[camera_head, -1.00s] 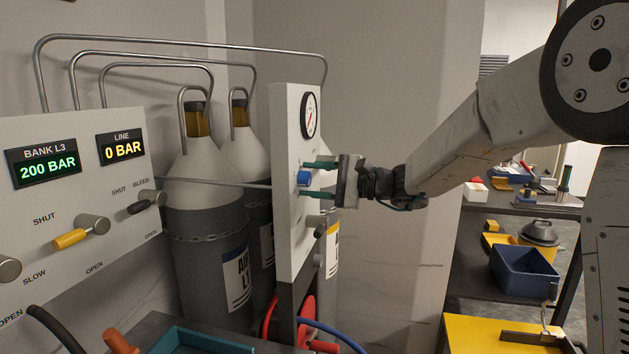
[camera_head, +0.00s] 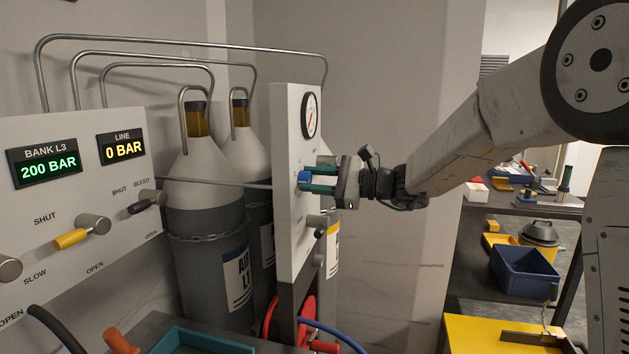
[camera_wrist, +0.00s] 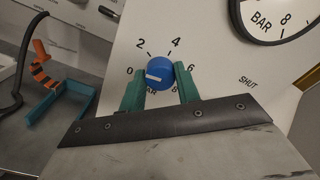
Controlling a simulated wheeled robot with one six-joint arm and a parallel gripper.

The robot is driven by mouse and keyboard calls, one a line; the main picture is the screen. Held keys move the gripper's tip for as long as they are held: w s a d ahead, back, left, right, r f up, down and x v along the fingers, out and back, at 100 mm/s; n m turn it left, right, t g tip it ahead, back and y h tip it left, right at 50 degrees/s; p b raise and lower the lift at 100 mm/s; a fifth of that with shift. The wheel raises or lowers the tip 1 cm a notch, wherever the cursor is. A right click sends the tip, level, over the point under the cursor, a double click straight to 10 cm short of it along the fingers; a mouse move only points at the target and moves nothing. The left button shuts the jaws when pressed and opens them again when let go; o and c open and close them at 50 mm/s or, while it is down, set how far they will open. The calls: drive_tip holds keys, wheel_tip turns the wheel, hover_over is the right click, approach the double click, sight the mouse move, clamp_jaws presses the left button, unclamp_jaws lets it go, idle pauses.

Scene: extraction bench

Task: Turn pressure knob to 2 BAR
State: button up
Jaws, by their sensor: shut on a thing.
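The blue pressure knob (camera_wrist: 160,70) sits on a white panel (camera_head: 287,120) with a dial marked 0, 2, 4, 6 and 8 around it. Its white pointer mark points at or near the 0 in the wrist view. My gripper (camera_wrist: 159,82) is shut on the knob, with one green finger on each side. In the head view the knob (camera_head: 304,177) is partly hidden by my gripper (camera_head: 312,175). The round gauge (camera_head: 310,115) is above the knob. The LINE display (camera_head: 122,147) reads 0 BAR.
A grey knob with a dark lever (camera_head: 318,222) is just below my gripper on the same panel. A valve panel (camera_head: 30,130) with a yellow lever (camera_head: 70,239) and a BANK L3 display (camera_head: 44,163) reading 200 BAR is at left. Gas cylinders (camera_head: 205,230) stand behind.

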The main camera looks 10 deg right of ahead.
drive_tip(key=m, duration=0.7)
drive_tip(key=shift+f, duration=0.1)
idle(0.5)
drive_tip(key=o, duration=1)
drive_tip(key=shift+d, duration=0.1)
drive_tip(key=v, duration=0.7)
drive_tip(key=shift+s+d, duration=0.15)
drive_tip(key=shift+d, duration=0.2)
